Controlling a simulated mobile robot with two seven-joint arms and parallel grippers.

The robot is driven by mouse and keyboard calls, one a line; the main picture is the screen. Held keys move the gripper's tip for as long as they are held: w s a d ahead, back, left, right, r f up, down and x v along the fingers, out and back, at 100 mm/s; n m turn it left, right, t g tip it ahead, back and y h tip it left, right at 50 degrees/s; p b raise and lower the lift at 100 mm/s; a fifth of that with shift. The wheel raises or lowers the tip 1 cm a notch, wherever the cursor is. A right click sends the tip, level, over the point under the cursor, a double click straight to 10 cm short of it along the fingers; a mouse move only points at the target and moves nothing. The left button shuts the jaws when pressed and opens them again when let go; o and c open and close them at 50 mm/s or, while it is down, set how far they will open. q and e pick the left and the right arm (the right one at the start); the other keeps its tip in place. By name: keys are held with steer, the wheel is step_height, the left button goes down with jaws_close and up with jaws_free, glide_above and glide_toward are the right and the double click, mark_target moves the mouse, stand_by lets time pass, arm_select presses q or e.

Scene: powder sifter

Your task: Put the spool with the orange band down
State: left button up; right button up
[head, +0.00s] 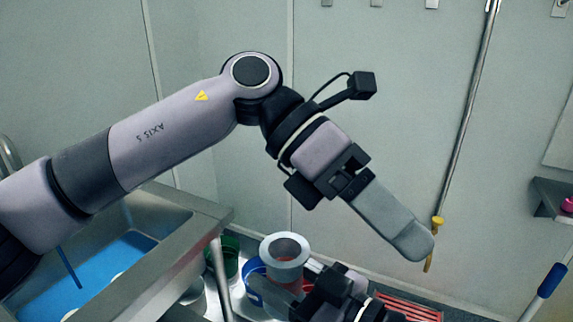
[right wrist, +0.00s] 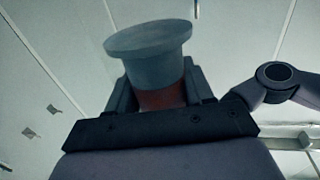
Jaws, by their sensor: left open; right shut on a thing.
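The spool with the orange band (head: 287,247) shows at the lower middle of the head view, with a pale flange and a dark centre on top. My right gripper (head: 284,288) is shut on it. In the right wrist view the spool (right wrist: 150,42) stands up between the fingers, flange outward, with its reddish-orange band (right wrist: 160,98) low between them. The lower end is hidden by the gripper. My left gripper (head: 412,238) is open and empty, up and to the right of the spool; its fingers line up in this view.
A steel sink (head: 172,214) with a blue bottom is at the left. A green container (head: 229,244) and a blue-rimmed container (head: 252,268) stand beside and behind the spool. A red slatted piece (head: 408,306) lies at the lower right. A pole (head: 468,110) leans against the wall.

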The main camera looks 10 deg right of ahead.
arm_select(q)
steer(key=w+a+t+y, duration=0.4)
step_height(320, 180, up, 3)
steer(key=t+y, duration=0.4)
glide_above(287, 248)
step_height(287, 248, down, 12)
steer(key=shift+f, duration=0.1)
steer(key=c, duration=0.9)
steer(key=shift+c, duration=0.6)
arm_select(e)
steer(key=o, duration=1)
arm_select(q)
steer(key=shift+c, duration=0.6)
arm_select(e)
steer(key=shift+o, duration=1.4)
